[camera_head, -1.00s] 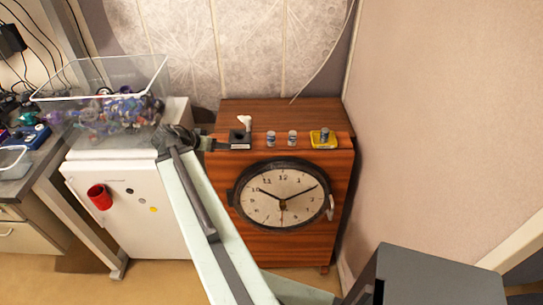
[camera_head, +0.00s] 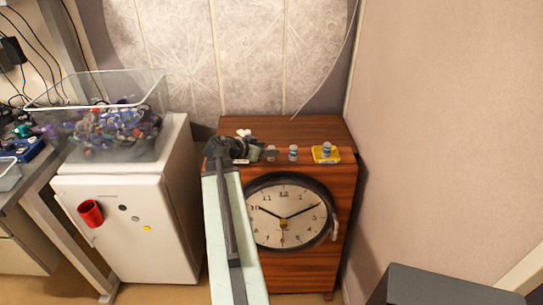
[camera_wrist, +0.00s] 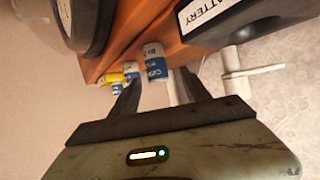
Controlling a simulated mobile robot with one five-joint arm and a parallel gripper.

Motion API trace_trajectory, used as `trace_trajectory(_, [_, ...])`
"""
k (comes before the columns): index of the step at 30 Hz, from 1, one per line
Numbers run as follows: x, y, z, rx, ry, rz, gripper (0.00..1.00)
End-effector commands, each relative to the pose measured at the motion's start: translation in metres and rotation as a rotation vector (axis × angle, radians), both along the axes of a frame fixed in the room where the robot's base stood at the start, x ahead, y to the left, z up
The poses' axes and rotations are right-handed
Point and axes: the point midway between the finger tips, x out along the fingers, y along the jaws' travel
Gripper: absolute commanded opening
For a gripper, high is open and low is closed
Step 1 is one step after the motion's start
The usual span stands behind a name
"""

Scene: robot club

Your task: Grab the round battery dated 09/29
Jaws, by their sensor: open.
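Small round batteries with silver and blue-white wraps stand on the wooden clock cabinet (camera_head: 345,170). In the head view one battery (camera_head: 270,153) is right beside my gripper (camera_head: 250,149), another (camera_head: 293,153) stands further right, and a third (camera_head: 326,149) is on a yellow base (camera_head: 333,158). In the wrist view the nearest battery (camera_wrist: 155,62) appears between the tips of my open gripper (camera_wrist: 155,85), not visibly clamped. A second battery (camera_wrist: 131,71) is just left of it. The print on the wraps is too small to read as dates.
A dark holder labelled "BATTERY" (camera_wrist: 240,15) is close to my gripper, with a white fixture (camera_wrist: 240,70) beside it. A round clock (camera_head: 288,212) fills the cabinet front. A white fridge (camera_head: 130,220) bearing a clear bin (camera_head: 120,90) stands left.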

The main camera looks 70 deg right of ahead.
Motion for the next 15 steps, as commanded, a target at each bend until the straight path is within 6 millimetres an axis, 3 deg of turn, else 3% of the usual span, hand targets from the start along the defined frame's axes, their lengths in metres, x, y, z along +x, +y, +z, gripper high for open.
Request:
trace_trajectory(1, [-0.0025, -0.0079, -0.0091, 0.001, -0.001, -0.003, 0.55])
trace_trajectory(8, [-0.0051, -0.0114, -0.0075, 0.000, -0.001, 0.000, 0.55])
trace_trajectory(15, [-0.0052, -0.0114, -0.0074, 0.000, -0.001, 0.000, 0.00])
